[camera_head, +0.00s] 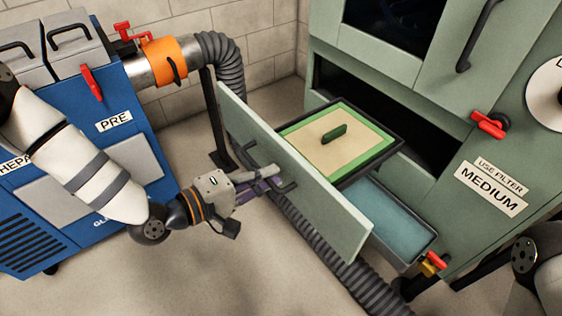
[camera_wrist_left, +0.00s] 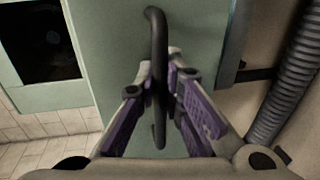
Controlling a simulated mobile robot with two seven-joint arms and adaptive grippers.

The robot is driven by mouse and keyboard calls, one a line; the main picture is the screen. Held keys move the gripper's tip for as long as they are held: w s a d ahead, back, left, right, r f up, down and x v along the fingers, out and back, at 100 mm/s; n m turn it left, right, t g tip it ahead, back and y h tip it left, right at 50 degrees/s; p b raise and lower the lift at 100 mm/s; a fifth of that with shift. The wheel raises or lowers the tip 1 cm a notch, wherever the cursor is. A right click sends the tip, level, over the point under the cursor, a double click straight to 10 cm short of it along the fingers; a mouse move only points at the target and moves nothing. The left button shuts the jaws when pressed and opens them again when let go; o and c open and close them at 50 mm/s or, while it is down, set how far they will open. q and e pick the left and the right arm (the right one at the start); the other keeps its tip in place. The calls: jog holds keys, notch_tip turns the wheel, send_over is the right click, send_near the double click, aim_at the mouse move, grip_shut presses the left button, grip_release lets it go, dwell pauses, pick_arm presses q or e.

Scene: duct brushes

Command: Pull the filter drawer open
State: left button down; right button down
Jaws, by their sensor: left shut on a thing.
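The filter drawer's pale green front panel (camera_head: 300,178) stands well out from the green cabinet (camera_head: 450,165). Behind it is a dark-framed tray (camera_head: 398,142) with a green-edged tan filter (camera_head: 318,152) that has a small green grip (camera_head: 334,133). My left gripper (camera_head: 268,182) is at the front of the panel, shut on the dark drawer handle (camera_head: 288,187). In the left wrist view the handle (camera_wrist_left: 157,60) runs between the purple-padded fingers (camera_wrist_left: 160,95). The fingers hide part of the handle. My right gripper is not in view.
A blue bin (camera_head: 402,222) sits below the drawer. A grey corrugated hose (camera_head: 345,265) runs along the floor under the panel. A blue machine (camera_head: 75,225) stands at left. A red latch (camera_head: 488,124) and a "MEDIUM" label (camera_head: 490,188) are on the cabinet.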

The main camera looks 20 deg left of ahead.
pick_arm(q)
jog(key=shift+s+a, duration=0.25)
jog(key=shift+s, duration=0.1)
jog(key=c, duration=2)
grip_release()
jog(key=shift+o, duration=0.2)
jog(key=v, duration=1.2)
